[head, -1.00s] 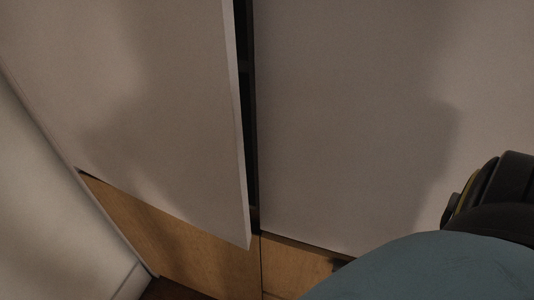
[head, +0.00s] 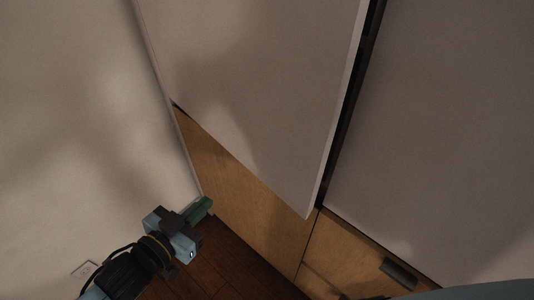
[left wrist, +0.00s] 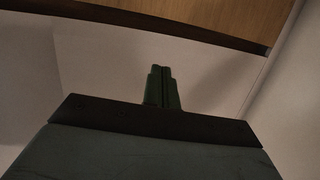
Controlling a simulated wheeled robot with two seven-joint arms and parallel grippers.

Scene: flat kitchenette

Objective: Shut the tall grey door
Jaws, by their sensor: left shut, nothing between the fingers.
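The tall grey door (head: 255,80) hangs in the middle of the head view. It stands slightly ajar, its free edge on the right, with a dark gap between it and the grey panel beside it. My left gripper (head: 208,205) is at the lower left of the head view, below and left of the door's bottom corner, and looks apart from it. Its green fingers are shut and empty. They also show together in the left wrist view (left wrist: 162,86), before a pale surface I cannot identify for certain. My right gripper is out of view.
A wooden drawer front (head: 240,180) lies below the door. Another grey panel (head: 440,130) with a dark handle (head: 398,273) below it is at the right. Dark floor (head: 215,262) shows between.

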